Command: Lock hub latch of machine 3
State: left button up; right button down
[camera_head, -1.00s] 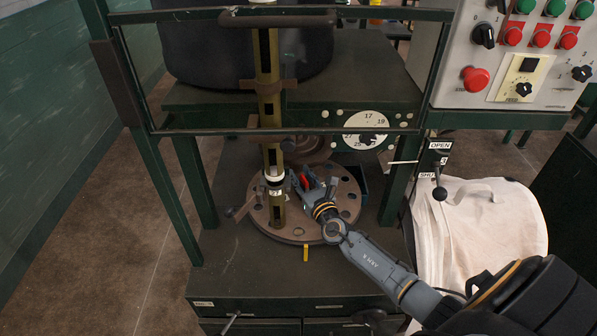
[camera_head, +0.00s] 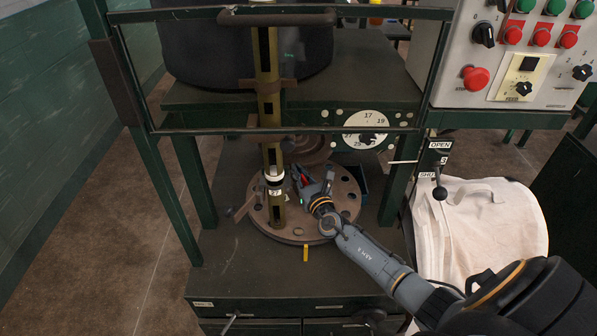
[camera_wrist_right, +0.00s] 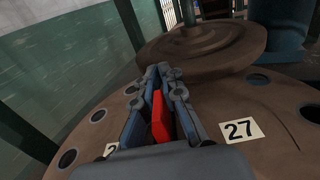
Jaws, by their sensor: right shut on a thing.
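The hub latch shows as a small red piece (camera_wrist_right: 160,118) between the fingers of my right gripper (camera_wrist_right: 168,95) in the wrist view. In the head view the right gripper (camera_head: 304,179) is shut on it above the round brown disc plate (camera_head: 330,226), just right of the upright brass tube (camera_head: 268,125). The fingers hide much of the red piece, so its exact position on the hub is hard to tell. The raised round hub part (camera_wrist_right: 205,50) lies just beyond the fingertips in the wrist view. My left gripper is not in view.
A green frame with a horizontal bar (camera_head: 290,132) crosses above the disc. The number dial (camera_head: 366,131) is behind to the right. A control panel (camera_head: 510,55) stands at the upper right, above a white bag (camera_head: 490,225). A label reading 27 (camera_wrist_right: 240,130) lies on the plate.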

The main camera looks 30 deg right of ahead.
jog(key=shift+d+r+m+h+p, duration=0.1)
jog(key=shift+r+m+h+p, duration=0.15)
jog(key=shift+h+p, duration=0.3)
jog(key=shift+r+m+h+p, duration=0.1)
jog(key=shift+m+h+p, duration=0.25)
jog(key=shift+p, duration=0.3)
jog(key=shift+d+m+g+h+p, duration=0.15)
jog(key=shift+m+g+h+p, duration=0.25)
jog(key=shift+m+h, duration=0.3)
jog(key=shift+s+d+f+m+g+h, duration=0.15)
jog(key=shift+m+g+h, duration=0.15)
jog(key=shift+h, duration=0.25)
jog(key=shift+d+f+m+g+h, duration=0.15)
jog(key=shift+m+g+h, duration=0.15)
jog(key=shift+h, duration=0.2)
jog(key=shift+s+d+m+g+h, duration=0.1)
jog(key=shift+d+m+g+h, duration=0.15)
jog(key=shift+h, duration=0.3)
jog(key=shift+a, duration=0.1)
jog(key=c, duration=1.4)
grip_release()
jog(key=shift+s+a+f, duration=0.1)
jog(key=shift+s+a, duration=0.05)
jog(key=shift+s, duration=0.05)
jog(key=v, duration=1.1)
jog(key=shift+s+a, duration=0.15)
jog(key=shift+s, duration=0.1)
